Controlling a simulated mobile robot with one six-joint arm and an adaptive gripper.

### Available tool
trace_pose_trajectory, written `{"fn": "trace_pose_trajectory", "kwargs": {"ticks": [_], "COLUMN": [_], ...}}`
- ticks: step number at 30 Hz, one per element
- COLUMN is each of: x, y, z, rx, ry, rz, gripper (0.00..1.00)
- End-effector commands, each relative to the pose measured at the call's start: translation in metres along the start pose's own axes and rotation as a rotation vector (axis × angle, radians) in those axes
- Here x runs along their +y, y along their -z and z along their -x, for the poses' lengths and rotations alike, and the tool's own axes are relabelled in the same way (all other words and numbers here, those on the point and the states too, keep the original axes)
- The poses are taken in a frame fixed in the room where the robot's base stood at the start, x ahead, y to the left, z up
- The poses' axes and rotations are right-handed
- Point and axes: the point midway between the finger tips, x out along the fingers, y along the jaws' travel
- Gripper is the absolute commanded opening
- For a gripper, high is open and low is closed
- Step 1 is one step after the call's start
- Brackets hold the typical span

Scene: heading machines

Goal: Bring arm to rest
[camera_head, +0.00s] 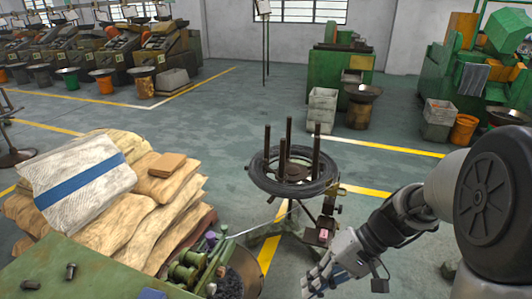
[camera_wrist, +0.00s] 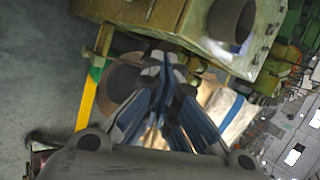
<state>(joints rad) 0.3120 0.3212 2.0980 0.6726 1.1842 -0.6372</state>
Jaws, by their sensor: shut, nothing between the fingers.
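My arm reaches in from the right edge of the head view and slopes down to the left. My gripper (camera_head: 314,286) is at the bottom edge, just right of the green machine (camera_head: 85,268) in the foreground. In the wrist view my gripper (camera_wrist: 168,65) shows grey-blue fingers brought together with nothing between them. A green machine body (camera_wrist: 180,25) fills the top of that view, beyond the fingertips. I cannot tell how far the fingertips are from it.
A wire coil (camera_head: 290,185) on a stand with upright posts is just beyond my gripper. Stacked sacks (camera_head: 85,180) lie at left. Green machines (camera_head: 340,75) and grey crates (camera_head: 322,108) stand farther back. The floor (camera_head: 390,165) between has free room.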

Motion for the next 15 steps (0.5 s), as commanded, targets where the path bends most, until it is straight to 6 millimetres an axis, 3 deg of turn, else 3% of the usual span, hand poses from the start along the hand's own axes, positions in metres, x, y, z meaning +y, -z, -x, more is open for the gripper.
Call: {"fn": "trace_pose_trajectory", "kwargs": {"ticks": [1, 6, 15], "x": [-0.01, -0.024, -0.026], "y": [-0.015, -0.058, -0.122], "z": [0.009, 0.032, 0.068], "rx": [0.015, 0.084, 0.317], "ry": [-0.062, -0.259, -0.542], "rz": [0.027, 0.076, 0.166], "gripper": [0.0, 0.0, 0.0]}}
